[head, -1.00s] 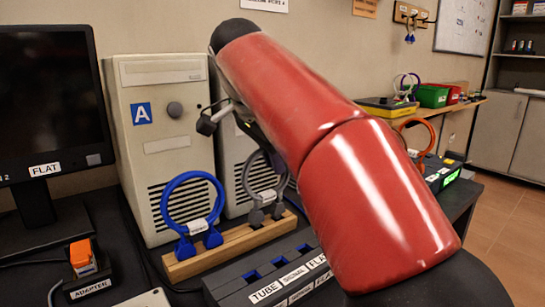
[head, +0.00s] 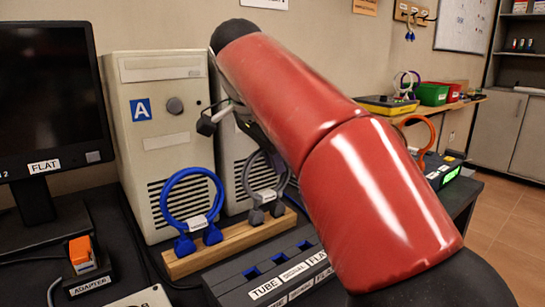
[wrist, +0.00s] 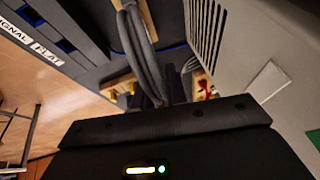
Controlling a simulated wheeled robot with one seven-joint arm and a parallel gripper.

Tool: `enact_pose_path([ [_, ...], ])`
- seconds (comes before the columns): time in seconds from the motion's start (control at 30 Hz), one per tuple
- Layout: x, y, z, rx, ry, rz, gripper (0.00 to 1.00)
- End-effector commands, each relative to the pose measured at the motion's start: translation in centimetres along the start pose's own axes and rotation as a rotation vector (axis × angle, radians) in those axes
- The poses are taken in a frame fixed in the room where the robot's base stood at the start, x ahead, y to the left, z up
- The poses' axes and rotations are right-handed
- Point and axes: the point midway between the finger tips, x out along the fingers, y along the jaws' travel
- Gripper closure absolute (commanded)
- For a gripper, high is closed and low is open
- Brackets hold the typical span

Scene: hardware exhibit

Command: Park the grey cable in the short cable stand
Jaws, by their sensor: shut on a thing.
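The grey cable (head: 248,170) is a loop with a white label and two grey plugs, at the right end of a wooden stand (head: 190,262) in the head view. Its plugs are at the stand's top; I cannot tell whether they are seated. In the wrist view the grey cable (wrist: 146,50) runs as thick strands into my gripper (wrist: 160,97), which is shut on it.
A blue cable (head: 163,197) stands in the wooden stand's left part. A beige computer case (head: 165,150) marked A is behind it. A dark slotted block (head: 235,287) labelled SIGNAL and FLAT lies in front. A monitor (head: 50,100) and an orange adapter (head: 82,255) are at left.

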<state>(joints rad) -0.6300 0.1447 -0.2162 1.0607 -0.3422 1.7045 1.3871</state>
Motion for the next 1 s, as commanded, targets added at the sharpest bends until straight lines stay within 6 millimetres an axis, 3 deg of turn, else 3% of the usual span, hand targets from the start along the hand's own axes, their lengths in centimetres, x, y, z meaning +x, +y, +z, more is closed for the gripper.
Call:
enact_pose_path([
  [0.37, -0.02, 0.0, 0.0, 0.0, 0.0, -0.001, 1.0],
  [0.4, -0.02, 0.0, 0.0, 0.0, 0.0, -0.001, 0.8],
  [0.53, -0.01, 0.0, 0.01, 0.0, 0.0, -0.001, 0.64],
  [0.77, 0.03, -0.01, 0.04, -0.001, 0.0, 0.0, 0.59],
  [1.0, 0.03, -0.01, 0.04, -0.001, 0.0, 0.0, 0.31],
])
